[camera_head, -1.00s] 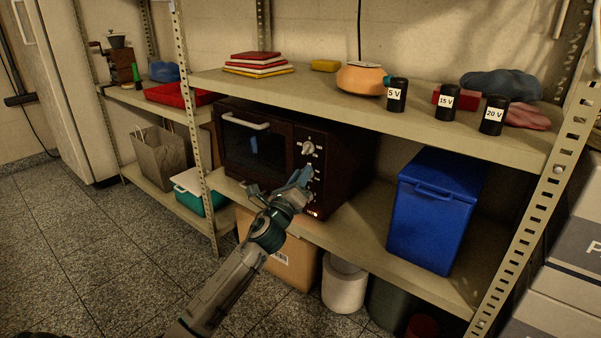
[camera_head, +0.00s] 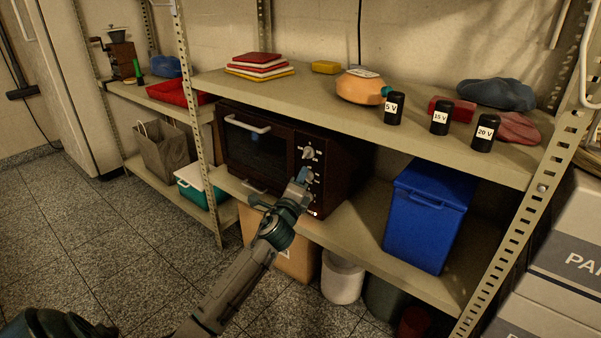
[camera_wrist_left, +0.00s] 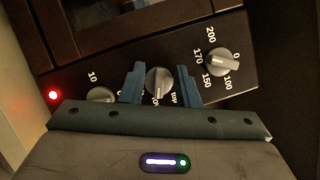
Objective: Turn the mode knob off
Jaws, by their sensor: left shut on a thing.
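The dark brown oven (camera_head: 262,150) stands on the middle shelf, with a column of knobs at the right of its front. In the left wrist view the mode knob (camera_wrist_left: 159,81) is the grey middle knob, between the temperature knob (camera_wrist_left: 222,62) and a lower knob (camera_wrist_left: 100,95) marked 10. My left gripper (camera_wrist_left: 160,84) has its blue fingers on either side of the mode knob, shut on it. In the head view the left gripper (camera_head: 300,182) hides part of this knob. A red light (camera_wrist_left: 53,95) glows on the panel. My right gripper is not in view.
A blue cooler (camera_head: 425,225) stands right of the oven on the same shelf. Black canisters (camera_head: 440,118) marked with voltages stand on the shelf above. A metal shelf post (camera_head: 197,120) rises left of the oven. The floor in front is clear.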

